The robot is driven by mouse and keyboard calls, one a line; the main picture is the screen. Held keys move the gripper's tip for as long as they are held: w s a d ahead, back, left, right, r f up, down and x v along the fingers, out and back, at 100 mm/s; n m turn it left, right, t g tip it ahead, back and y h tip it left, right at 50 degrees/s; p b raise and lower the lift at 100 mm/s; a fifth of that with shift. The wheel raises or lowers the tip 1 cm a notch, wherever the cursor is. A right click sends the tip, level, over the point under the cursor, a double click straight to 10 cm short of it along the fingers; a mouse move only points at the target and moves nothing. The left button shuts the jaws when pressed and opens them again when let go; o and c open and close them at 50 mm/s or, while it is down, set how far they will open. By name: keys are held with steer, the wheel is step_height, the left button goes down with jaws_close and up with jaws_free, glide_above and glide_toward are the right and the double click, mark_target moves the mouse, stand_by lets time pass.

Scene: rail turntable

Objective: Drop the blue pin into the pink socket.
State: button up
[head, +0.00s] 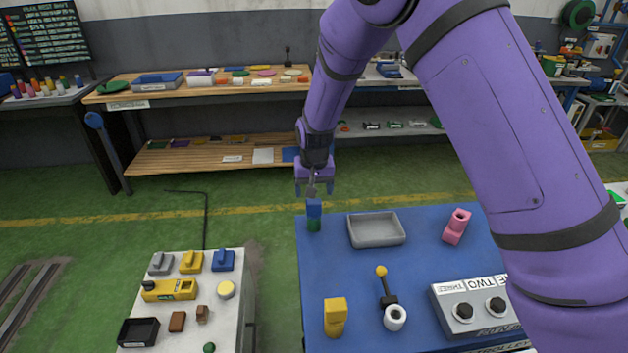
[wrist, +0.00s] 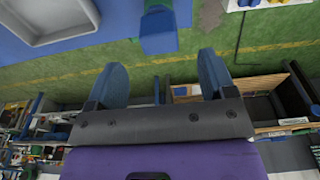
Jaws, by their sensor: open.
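The blue pin (head: 314,208) stands upright at the far left corner of the blue table, its lower end in a green socket (head: 314,225). The pink socket (head: 456,227) is on the same table to the right, with a dark opening at its top, and looks empty. My gripper (head: 314,190) is open and empty, just above and behind the pin in the head view. In the wrist view the pin (wrist: 158,30) lies beyond the gap between my open fingers (wrist: 162,68), apparently not between them. The pink socket is not in the wrist view.
A grey tray (head: 376,244) lies between the pin and the pink socket. Nearer stand a yellow block (head: 335,317), a lever with a yellow knob (head: 387,292), a white ring (head: 395,317) and a two-knob box (head: 470,305). A white table (head: 240,290) is at left.

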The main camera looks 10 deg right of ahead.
mark_target(314, 201)
steer(key=f, duration=0.5)
steer(key=w+f, duration=0.1)
steer(key=f, duration=0.1)
steer(key=shift+f, duration=0.3)
steer(key=shift+c, duration=0.2)
steer(key=shift+r, duration=0.1)
steer(key=c, duration=1.1)
